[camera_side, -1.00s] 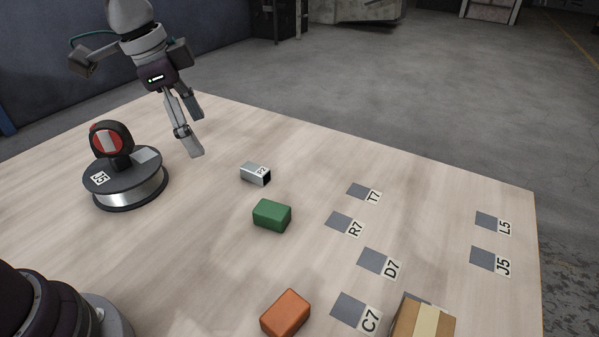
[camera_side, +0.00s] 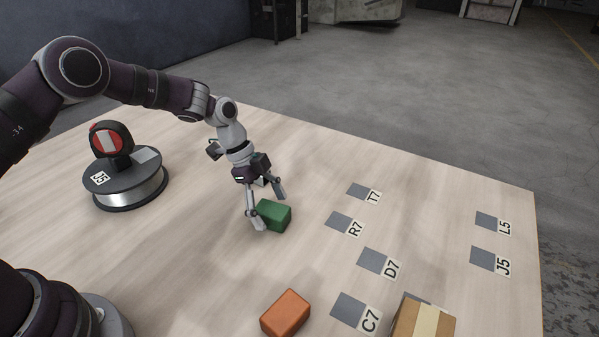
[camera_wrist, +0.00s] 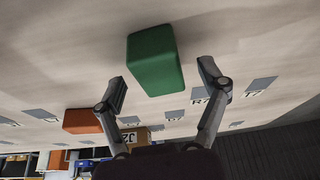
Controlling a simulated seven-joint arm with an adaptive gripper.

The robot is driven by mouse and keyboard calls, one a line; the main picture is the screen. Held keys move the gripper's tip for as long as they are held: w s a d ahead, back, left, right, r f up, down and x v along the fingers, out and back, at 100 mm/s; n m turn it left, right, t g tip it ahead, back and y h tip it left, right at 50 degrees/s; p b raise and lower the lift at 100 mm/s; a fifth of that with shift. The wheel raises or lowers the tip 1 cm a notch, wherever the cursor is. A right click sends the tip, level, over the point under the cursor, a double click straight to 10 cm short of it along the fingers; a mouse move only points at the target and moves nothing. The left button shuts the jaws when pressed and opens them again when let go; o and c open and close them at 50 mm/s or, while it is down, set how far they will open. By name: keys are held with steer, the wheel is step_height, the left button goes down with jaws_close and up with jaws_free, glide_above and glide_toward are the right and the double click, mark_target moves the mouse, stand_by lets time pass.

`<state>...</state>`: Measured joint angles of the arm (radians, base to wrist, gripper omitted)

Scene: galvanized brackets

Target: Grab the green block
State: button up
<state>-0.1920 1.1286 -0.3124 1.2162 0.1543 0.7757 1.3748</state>
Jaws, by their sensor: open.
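The green block (camera_side: 274,215) lies on the wooden table in the side view, and it also shows in the wrist view (camera_wrist: 155,60). My gripper (camera_side: 269,208) is open, low over the table at the block. In the side view one finger is at the block's near left side and the other is behind it. In the wrist view the gripper (camera_wrist: 165,88) has its two fingers spread, with the block beyond and between them. I cannot tell whether either finger touches the block.
An orange block (camera_side: 285,313) lies nearer the camera, and a cardboard box (camera_side: 424,320) stands at the lower right. A round stand (camera_side: 125,185) with a red and black tape measure (camera_side: 111,139) is at left. Grey labelled squares (camera_side: 372,261) lie to the right. The small metal bracket is hidden behind my gripper.

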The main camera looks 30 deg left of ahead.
steer(key=shift+d+f, duration=0.15)
steer(key=shift+f, duration=0.25)
steer(key=c, duration=1.3)
steer(key=shift+r, duration=0.15)
